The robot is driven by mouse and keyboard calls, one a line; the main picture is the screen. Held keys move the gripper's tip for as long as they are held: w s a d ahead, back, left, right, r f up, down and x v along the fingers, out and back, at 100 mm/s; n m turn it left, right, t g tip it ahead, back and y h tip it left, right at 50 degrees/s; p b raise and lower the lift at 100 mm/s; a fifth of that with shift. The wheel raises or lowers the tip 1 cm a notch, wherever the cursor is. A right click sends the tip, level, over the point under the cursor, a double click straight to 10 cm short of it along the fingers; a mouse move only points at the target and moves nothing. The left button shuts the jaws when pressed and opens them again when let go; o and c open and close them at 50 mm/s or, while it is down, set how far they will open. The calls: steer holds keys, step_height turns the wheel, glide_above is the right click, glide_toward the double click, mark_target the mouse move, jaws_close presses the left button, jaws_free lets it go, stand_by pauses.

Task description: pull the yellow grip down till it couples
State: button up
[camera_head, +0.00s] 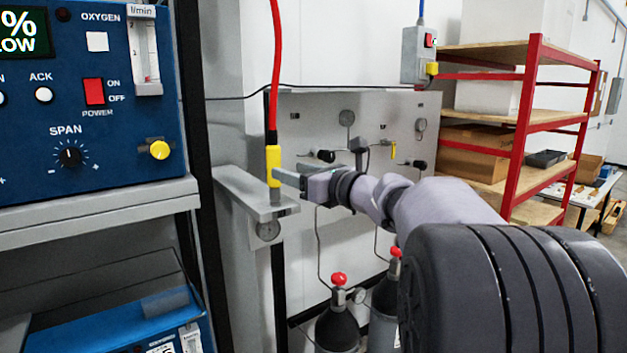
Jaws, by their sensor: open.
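The yellow grip (274,161) hangs upright at the lower end of a red hose (274,70). Below it a grey metal fitting (275,196) stands on a grey bracket (247,192), with a round gauge (268,230) under the bracket. The lower end of the grip meets or nearly meets the fitting; I cannot tell whether they are joined. My gripper (281,177) reaches in from the right, its fingers at the grip's lower end. It is open, and part of its far finger is hidden.
The blue analyser (100,110) with its knobs stands on a grey shelf (100,207) at the left. A grey panel (310,125) with gauges and black knobs is behind my arm. Gas cylinders (338,328) stand below. A red-framed shelf (525,120) is at the right.

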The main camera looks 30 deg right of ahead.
steer(key=s+d, duration=0.1)
steer(key=s, duration=0.6)
steer(key=shift+d, duration=0.2)
steer(key=s+a+f+n+g+b, duration=0.2)
steer(key=s+a+f+n+g, duration=0.4)
steer(key=s+a+f+n, duration=0.7)
steer(key=s+a+f+n+g+h+b, duration=0.1)
steer(key=s+a+f+n+g+b, duration=0.2)
steer(key=s+a+f+n, duration=1)
step_height(320, 180, down, 3)
steer(key=n+g, duration=0.2)
steer(key=n, duration=0.1)
steer(key=shift+s+a+g, duration=0.15)
steer(key=shift+a+g, duration=0.05)
steer(key=shift+g, duration=0.2)
